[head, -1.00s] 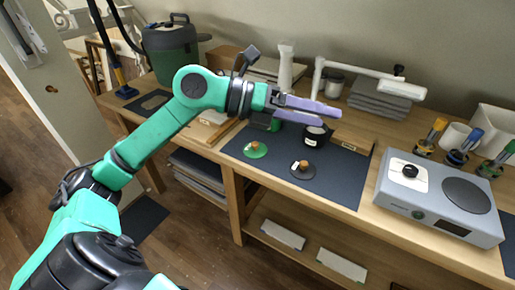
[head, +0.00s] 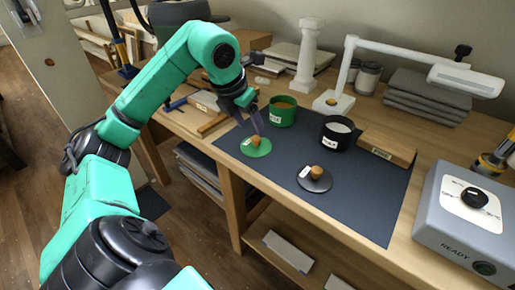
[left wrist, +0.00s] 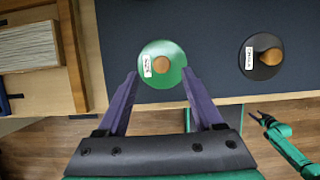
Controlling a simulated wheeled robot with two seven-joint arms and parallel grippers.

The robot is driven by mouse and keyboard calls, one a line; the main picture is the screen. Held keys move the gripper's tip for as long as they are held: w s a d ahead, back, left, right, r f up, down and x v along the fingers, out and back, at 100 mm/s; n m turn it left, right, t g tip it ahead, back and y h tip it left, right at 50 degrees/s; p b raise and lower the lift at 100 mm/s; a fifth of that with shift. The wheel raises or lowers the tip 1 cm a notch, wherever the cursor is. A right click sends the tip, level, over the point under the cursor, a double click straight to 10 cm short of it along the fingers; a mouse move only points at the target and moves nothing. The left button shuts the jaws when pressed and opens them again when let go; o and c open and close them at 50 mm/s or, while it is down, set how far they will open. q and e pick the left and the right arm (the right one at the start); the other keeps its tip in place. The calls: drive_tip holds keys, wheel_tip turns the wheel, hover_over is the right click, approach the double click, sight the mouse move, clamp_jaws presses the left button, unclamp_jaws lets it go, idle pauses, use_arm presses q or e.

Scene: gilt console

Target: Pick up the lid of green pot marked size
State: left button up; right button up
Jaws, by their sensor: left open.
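The green lid (head: 262,150) with a round wooden knob and a white label lies flat on the dark mat, left of the black lid (head: 322,186). The green pot (head: 284,118) stands open behind it. My left gripper (head: 259,126) is open and points down over the green lid. In the left wrist view the green lid (left wrist: 165,49) lies just beyond and between the spread purple fingers (left wrist: 159,74), and nothing is gripped. The label's writing is too small to read surely. My right gripper (left wrist: 261,118) shows small at the lower right, its jaws unclear.
The black pot (head: 335,140) and a wooden block (head: 386,150) stand at the back of the dark mat (head: 365,205). A white lamp (head: 335,103) stands behind. A grey device (head: 465,225) is at the right. Tools and a box lie left of the mat.

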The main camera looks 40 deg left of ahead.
sight(256, 138)
use_arm(q)
drive_tip(key=x, duration=0.5)
drive_tip(key=shift+s+d+f, duration=0.1)
drive_tip(key=shift+s+d, duration=0.05)
drive_tip(key=shift+d, duration=0.05)
clamp_jaws()
use_arm(e)
drive_tip(key=shift+w+a+r, duration=0.1)
drive_tip(key=shift+w, duration=0.75)
